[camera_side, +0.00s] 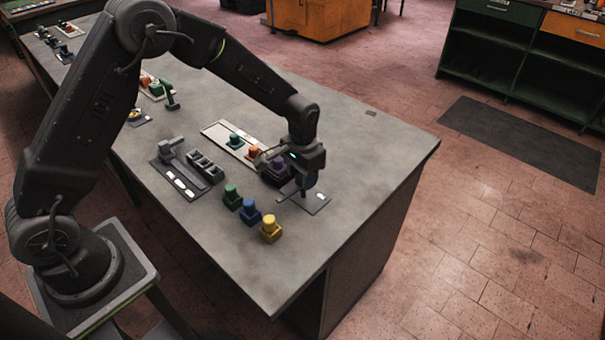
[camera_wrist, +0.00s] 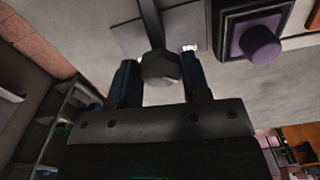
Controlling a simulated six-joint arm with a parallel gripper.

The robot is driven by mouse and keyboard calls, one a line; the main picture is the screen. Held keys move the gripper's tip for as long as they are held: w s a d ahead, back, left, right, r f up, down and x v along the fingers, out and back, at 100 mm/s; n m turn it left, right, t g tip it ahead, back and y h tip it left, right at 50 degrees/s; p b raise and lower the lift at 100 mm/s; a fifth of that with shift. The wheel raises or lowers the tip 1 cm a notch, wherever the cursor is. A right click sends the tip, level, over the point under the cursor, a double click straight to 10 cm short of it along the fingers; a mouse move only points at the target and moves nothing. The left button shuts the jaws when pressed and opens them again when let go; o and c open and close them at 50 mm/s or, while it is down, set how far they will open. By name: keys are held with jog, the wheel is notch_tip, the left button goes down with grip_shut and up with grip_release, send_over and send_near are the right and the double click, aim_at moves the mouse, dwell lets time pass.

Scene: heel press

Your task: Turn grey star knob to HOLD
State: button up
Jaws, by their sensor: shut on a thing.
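My gripper (camera_side: 308,182) is at the right part of the grey table, pointing down over a small dark plate (camera_side: 317,206) with a white label. In the wrist view my gripper (camera_wrist: 160,72) has its two blue-padded fingers on either side of the grey knob (camera_wrist: 161,69), shut on it. The knob looks faceted and sits at the end of a dark bar or stem (camera_wrist: 151,22). In the side view my gripper mostly hides the knob. I cannot read the label, so the knob's setting cannot be told.
A purple button (camera_wrist: 260,42) on a dark square base is close by. Green (camera_side: 231,196), blue (camera_side: 249,212) and yellow (camera_side: 269,229) buttons stand to the left and front. A grey lever unit (camera_side: 171,149) and a dark slotted block (camera_side: 205,167) are further left.

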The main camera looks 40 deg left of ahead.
jog(key=shift+c, duration=1.4)
jog(key=shift+m, duration=0.3)
jog(key=m, duration=0.3)
jog(key=shift+m, duration=0.3)
jog(key=m, duration=0.4)
jog(key=shift+a+m, duration=0.1)
jog(key=shift+m, duration=0.2)
jog(key=m, duration=0.4)
jog(key=shift+w, duration=0.1)
jog(key=m, duration=0.5)
